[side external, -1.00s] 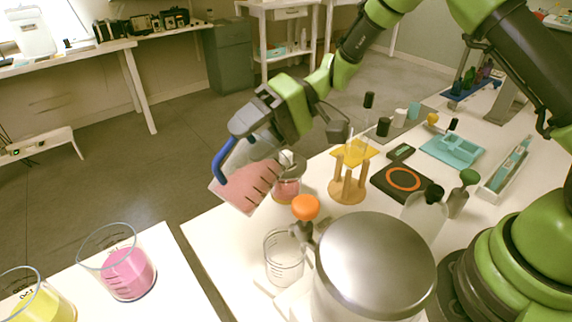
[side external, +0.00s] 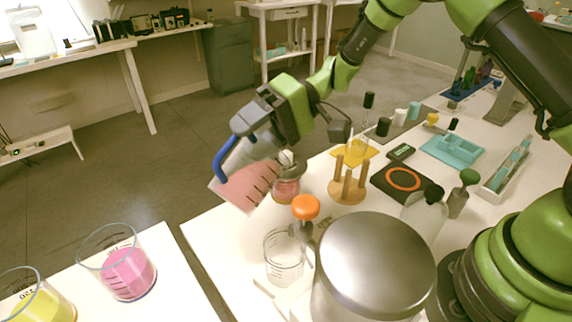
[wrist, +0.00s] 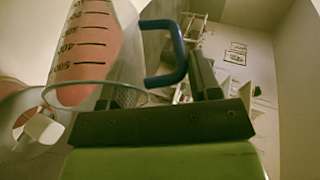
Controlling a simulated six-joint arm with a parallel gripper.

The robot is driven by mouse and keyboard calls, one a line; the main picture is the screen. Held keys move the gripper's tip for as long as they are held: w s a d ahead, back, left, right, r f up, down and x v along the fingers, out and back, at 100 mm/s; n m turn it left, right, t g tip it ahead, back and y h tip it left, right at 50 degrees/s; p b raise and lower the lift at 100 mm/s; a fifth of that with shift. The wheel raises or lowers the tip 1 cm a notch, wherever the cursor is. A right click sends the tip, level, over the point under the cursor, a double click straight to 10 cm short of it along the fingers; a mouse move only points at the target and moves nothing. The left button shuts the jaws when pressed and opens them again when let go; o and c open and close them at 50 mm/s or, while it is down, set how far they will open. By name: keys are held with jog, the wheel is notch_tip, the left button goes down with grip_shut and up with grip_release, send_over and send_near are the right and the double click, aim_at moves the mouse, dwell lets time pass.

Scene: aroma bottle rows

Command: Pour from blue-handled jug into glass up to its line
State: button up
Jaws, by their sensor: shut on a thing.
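The blue-handled jug (side external: 246,186) is clear with dark scale marks and holds pink liquid. It hangs steeply tilted beyond the table's left edge, its blue handle (side external: 222,158) on the left. My gripper (side external: 240,135) is shut on the jug; the exact contact is hard to see. A glass (side external: 286,189) with pink-red liquid stands just right of the jug, partly behind it. I cannot make out its line or a stream. In the wrist view the jug's scale (wrist: 85,45) and blue handle (wrist: 178,65) show, with a round rim at lower left.
An empty beaker (side external: 283,262) and an orange-knobbed item (side external: 305,207) stand nearer, beside a large metal-lidded container (side external: 375,262). A wooden stand (side external: 348,186) and a black scale (side external: 402,181) are to the right. Beakers of pink (side external: 128,272) and yellow (side external: 38,306) liquid stand on another table.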

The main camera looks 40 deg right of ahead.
aim_at(220, 159)
jog(key=shift+w+d+r+y, duration=0.2)
jog(key=shift+d+r+y, duration=0.25)
jog(key=shift+d+y, duration=0.3)
dwell(4.2)
jog(key=shift+s+a+f+h, duration=0.15)
jog(key=shift+a+h, duration=0.45)
jog(key=shift+h, duration=0.1)
jog(key=shift+s+a+f+h, duration=0.15)
jog(key=shift+a+h, duration=0.45)
jog(key=shift+h, duration=0.05)
jog(key=shift+s+a+f+n+h, duration=0.15)
jog(key=shift+a+n+h, duration=0.15)
jog(key=shift+a+h, duration=0.4)
jog(key=a+h, duration=0.1)
jog(key=a+f+h, duration=0.1)
jog(key=a+h, duration=0.2)
jog(key=shift+s+f+n+t, duration=0.25)
jog(key=shift+s+n+t, duration=0.15)
jog(key=shift+f, duration=0.1)
jog(key=s+a+f+t+h, duration=0.1)
jog(key=a+f+h, duration=0.4)
jog(key=f, duration=0.1)
jog(key=shift+s+a+f+n+h, duration=0.15)
jog(key=shift+a+n+h, duration=0.15)
jog(key=shift+a+n, duration=0.1)
